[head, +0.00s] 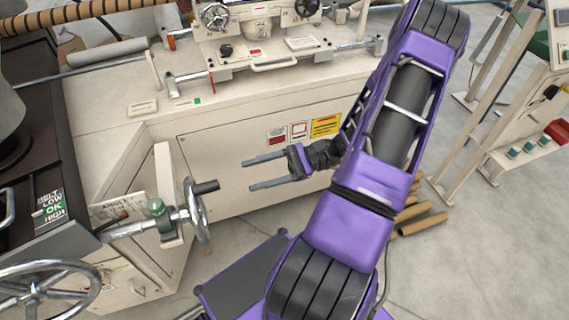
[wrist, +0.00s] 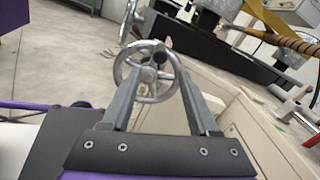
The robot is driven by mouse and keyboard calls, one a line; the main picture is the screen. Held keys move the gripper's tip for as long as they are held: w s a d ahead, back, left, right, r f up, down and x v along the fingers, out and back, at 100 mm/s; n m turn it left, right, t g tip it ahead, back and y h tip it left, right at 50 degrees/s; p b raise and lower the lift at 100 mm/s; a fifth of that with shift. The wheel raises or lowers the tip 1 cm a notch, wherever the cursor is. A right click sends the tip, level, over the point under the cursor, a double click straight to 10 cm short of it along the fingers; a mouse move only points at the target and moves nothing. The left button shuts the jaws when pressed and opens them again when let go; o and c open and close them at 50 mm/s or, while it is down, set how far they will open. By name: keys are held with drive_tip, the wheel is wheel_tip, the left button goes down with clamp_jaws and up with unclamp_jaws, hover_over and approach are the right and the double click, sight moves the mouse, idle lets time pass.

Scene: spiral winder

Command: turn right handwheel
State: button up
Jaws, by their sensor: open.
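The handwheel nearest my gripper is a metal spoked wheel (head: 196,213) with a black crank handle (head: 206,187). It sits on a shaft at the left front of the machine and is seen nearly edge-on in the head view. My gripper (head: 247,175) is open and empty, to the right of this wheel, with its two grey fingers pointing left toward it and a gap between. In the wrist view, the wheel (wrist: 149,72) appears face-on beyond and between the fingertips, its dark handle end near the middle. No contact shows.
Another larger handwheel (head: 38,291) is at the lower left. Two small handwheels (head: 215,16) (head: 306,7) sit on the back carriage. The cream cabinet front (head: 225,160) runs behind my gripper. Cardboard tubes (head: 422,224) lie on the floor at right.

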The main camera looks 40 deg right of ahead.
drive_tip(key=v, duration=0.6)
drive_tip(key=shift+d, duration=0.35)
drive_tip(key=shift+s, duration=0.1)
